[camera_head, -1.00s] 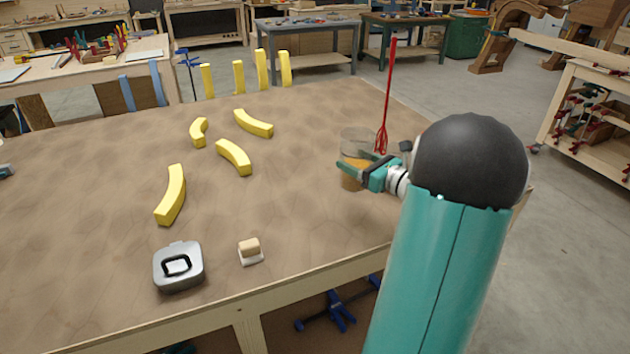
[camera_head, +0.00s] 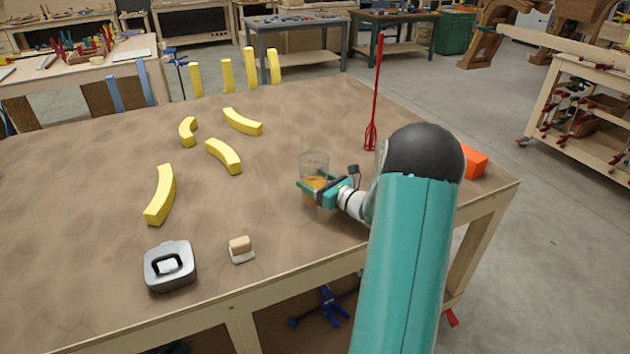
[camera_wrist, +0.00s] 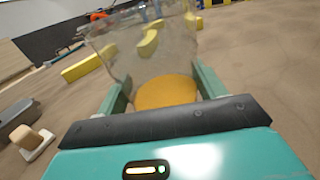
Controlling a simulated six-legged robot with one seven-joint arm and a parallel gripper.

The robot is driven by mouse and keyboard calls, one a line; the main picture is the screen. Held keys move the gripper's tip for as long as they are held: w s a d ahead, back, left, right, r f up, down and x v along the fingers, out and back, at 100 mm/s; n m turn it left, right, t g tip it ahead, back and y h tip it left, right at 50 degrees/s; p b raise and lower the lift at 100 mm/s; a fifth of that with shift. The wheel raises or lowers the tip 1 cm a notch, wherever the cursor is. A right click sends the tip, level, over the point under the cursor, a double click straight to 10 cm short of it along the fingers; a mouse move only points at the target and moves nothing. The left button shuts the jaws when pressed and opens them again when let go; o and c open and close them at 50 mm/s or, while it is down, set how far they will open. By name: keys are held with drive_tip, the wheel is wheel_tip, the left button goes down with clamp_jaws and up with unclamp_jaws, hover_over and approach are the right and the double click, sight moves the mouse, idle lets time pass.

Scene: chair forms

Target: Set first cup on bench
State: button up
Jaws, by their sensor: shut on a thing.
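A clear cup (camera_head: 314,162) with orange contents stands roughly upright at the right part of the brown bench top (camera_head: 270,210). My gripper (camera_head: 319,187) is shut around the cup, with one finger on each side. In the wrist view the clear cup (camera_wrist: 150,50) is between the two green fingers (camera_wrist: 163,92), its orange contents near the gripper palm. The cup's base is partly hidden by the gripper. I cannot tell whether it touches the bench top or hangs just above it.
Several yellow curved pieces (camera_head: 222,156) lie or stand on the bench's left and back. A red whisk-like tool (camera_head: 375,95) stands behind my arm; an orange block (camera_head: 475,161) is right.

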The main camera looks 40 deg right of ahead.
drive_tip(key=o, duration=0.8)
drive_tip(key=shift+c, duration=0.2)
